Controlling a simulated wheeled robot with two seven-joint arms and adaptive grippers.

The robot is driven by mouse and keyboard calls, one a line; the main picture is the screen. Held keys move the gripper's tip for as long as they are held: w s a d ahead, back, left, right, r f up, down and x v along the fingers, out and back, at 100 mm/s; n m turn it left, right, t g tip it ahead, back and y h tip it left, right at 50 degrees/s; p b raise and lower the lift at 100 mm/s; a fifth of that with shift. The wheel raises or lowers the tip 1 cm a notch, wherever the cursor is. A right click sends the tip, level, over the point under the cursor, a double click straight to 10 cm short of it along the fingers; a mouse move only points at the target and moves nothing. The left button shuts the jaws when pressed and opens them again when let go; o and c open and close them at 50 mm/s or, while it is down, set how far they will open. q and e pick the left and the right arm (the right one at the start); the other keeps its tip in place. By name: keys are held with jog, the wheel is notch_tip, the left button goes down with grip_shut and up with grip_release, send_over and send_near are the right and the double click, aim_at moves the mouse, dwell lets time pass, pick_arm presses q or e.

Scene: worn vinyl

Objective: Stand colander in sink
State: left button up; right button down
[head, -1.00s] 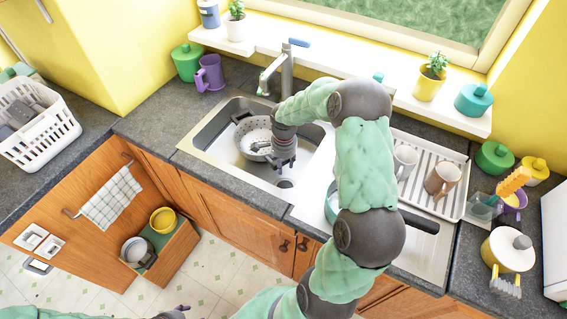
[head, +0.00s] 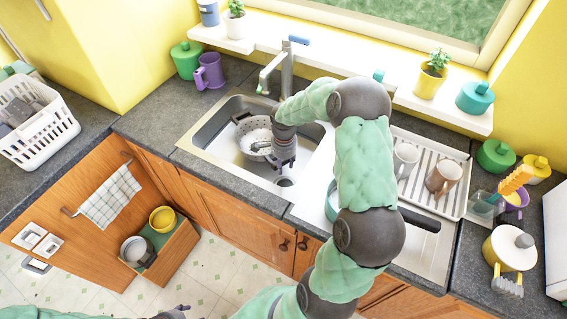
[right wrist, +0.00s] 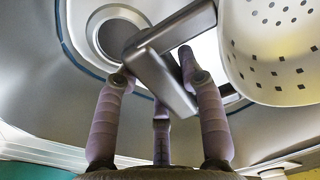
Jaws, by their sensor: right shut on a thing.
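The grey colander (head: 256,134) with punched holes is down inside the steel sink basin (head: 213,141) in the head view, and appears upright. My right gripper (head: 284,165) reaches into the basin at the colander's right side. In the right wrist view, the right gripper's fingers (right wrist: 152,84) are shut around the colander's grey loop handle (right wrist: 160,75). The perforated wall fills the upper right there, and the drain shows at upper left. Whether the colander's base touches the basin floor is hidden. My left gripper (head: 175,312) barely shows at the bottom edge, too cut off to read.
The tap (head: 283,70) rises behind the basin. A dish rack (head: 425,172) with mugs (head: 443,180) stands to the right. A purple mug (head: 209,72) and green canister (head: 186,60) stand behind left. A white basket (head: 40,125) is at far left.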

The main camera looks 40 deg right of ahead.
jog(key=c, duration=0.7)
grip_release()
jog(key=shift+r, duration=0.15)
jog(key=shift+r+p, duration=2.45)
jog(key=shift+r, duration=1.4)
notch_tip(320, 180, up, 12)
jog(key=shift+s, duration=0.15)
